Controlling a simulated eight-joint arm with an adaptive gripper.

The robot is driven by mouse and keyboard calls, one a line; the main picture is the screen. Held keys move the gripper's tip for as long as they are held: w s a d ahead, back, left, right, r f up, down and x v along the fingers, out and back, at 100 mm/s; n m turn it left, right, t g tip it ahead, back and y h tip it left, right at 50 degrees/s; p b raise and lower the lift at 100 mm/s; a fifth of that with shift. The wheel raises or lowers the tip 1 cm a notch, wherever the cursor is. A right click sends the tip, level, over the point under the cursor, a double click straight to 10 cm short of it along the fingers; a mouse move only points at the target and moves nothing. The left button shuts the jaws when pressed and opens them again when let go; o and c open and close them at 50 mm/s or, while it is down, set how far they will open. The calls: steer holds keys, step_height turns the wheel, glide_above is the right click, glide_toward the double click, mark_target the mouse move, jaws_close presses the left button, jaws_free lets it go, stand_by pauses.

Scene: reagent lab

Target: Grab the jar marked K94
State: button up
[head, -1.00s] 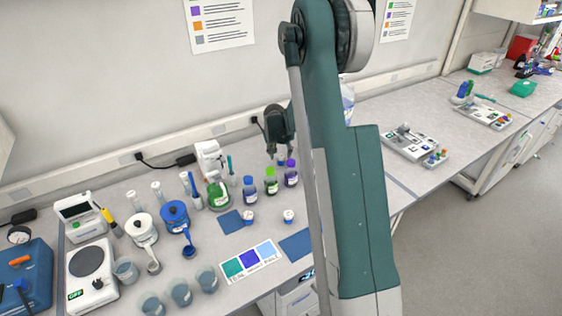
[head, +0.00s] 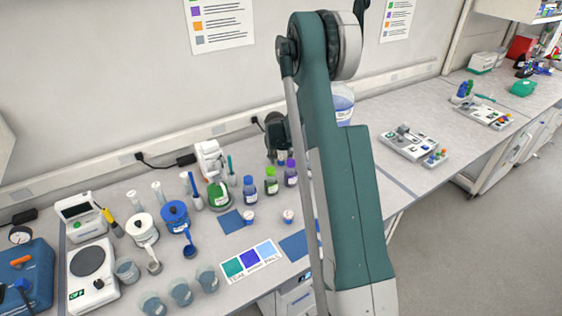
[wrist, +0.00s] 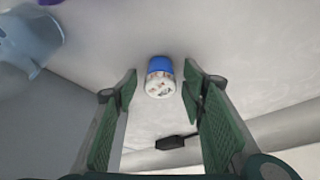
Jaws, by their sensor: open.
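A small jar (wrist: 160,78) with a blue lid and a white printed label shows in the wrist view, in line with the gap between my fingers. Its label is too small to read surely. My gripper (wrist: 161,88) is open, with one green finger on each side of the jar, and no clear contact shows. In the head view my gripper (head: 277,146) points down near the wall behind the coloured bottles. The jar (head: 281,158) is partly visible beneath it.
Purple-capped (head: 291,173), green-capped (head: 271,181) and blue (head: 249,189) bottles stand close in front of my gripper. A large clear container with blue liquid (head: 342,104) stands to the right, partly behind my arm. Blue mats (head: 231,221) and a colour card (head: 251,260) lie in front.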

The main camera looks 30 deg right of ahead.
mark_target(281, 157)
steer(key=c, duration=0.9)
steer(key=shift+c, duration=0.2)
steer(key=shift+r, duration=0.15)
steer(key=shift+r+b, duration=0.35)
steer(key=shift+r, duration=4.55)
